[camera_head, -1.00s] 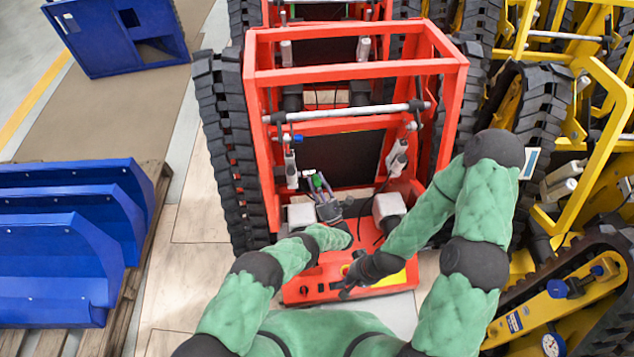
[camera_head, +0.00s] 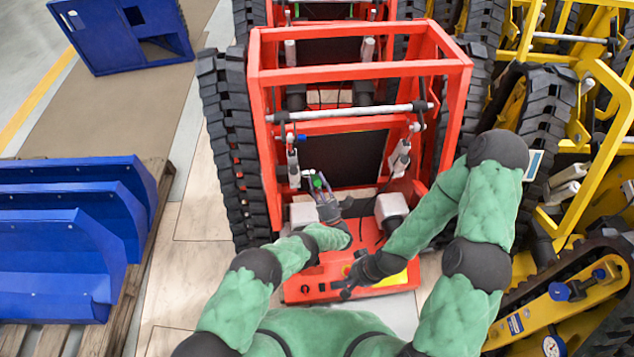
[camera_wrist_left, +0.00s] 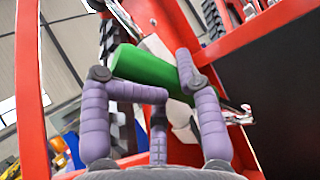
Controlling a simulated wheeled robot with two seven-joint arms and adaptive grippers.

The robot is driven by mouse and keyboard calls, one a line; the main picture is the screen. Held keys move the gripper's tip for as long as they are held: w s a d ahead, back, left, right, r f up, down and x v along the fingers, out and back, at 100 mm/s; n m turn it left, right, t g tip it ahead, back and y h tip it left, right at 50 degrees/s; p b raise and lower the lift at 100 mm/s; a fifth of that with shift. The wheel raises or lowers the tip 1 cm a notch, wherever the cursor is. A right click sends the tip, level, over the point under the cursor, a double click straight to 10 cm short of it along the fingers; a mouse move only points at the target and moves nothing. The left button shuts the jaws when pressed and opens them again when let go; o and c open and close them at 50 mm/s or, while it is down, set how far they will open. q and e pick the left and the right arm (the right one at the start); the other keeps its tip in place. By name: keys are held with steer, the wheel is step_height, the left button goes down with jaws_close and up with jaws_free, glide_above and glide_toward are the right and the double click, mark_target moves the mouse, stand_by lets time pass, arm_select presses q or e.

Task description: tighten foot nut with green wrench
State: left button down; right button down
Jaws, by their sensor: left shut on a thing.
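The green wrench (camera_wrist_left: 150,70) shows as a thick green handle in the left wrist view, lying tilted across my purple fingers. My left gripper (camera_wrist_left: 146,72) is shut on this handle. A shiny metal part (camera_wrist_left: 240,115) shows beyond the right finger; I cannot tell if it is the wrench head. In the head view my left gripper (camera_head: 322,190) is inside the lower front of the red carrier (camera_head: 360,72), with a small bit of green at its fingers. My right gripper (camera_head: 347,289) is low over the red front deck; its finger opening is unclear. I cannot make out the foot nut.
Red frame bars and two upright grey-white cylinders (camera_head: 293,168) (camera_head: 401,158) surround the left gripper's space. Black tracks (camera_head: 235,150) flank the carrier. Blue panels (camera_head: 70,240) lie on a pallet at left, and yellow carriers (camera_head: 560,310) stand close at right.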

arm_select(q)
steer(key=shift+a+r, duration=0.1)
steer(key=shift+a, duration=0.35)
stand_by(1.1)
steer(key=c, duration=1.4)
jaws_free()
jaws_close()
